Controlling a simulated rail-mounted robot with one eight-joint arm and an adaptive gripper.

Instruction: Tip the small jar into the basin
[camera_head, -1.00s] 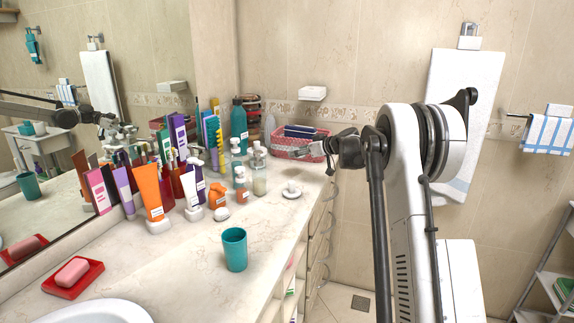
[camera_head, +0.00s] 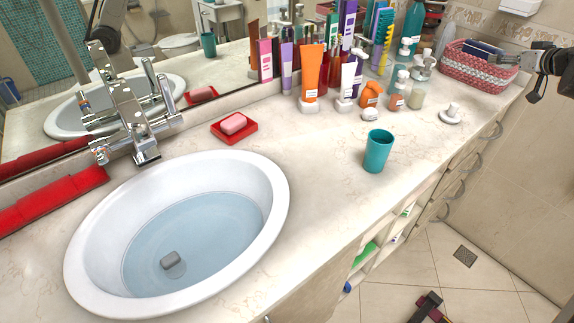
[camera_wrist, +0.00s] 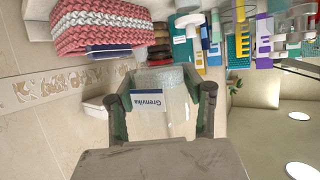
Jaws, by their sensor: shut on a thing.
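A small clear glass jar (camera_wrist: 178,118) with a white label reading "Grenvika" sits between the two fingers of my gripper (camera_wrist: 164,92), which is shut on it. In the head view, my arm reaches in from the right edge above the woven basket, at the far end of the counter. The jar is small there, and its tilt and contents are hard to tell. The white oval basin (camera_head: 82,268) is at the lower left of the head view, well away from my gripper. It has bluish water in it and a grey plug (camera_head: 173,262) at its bottom.
A teal cup (camera_head: 377,152) stands on the counter between basin and basket. A red soap dish (camera_head: 246,135), tubes and bottles line the mirror. A pink-and-white basket (camera_head: 482,77) is below my arm. A faucet (camera_head: 138,125) rises behind the basin. The front counter is clear.

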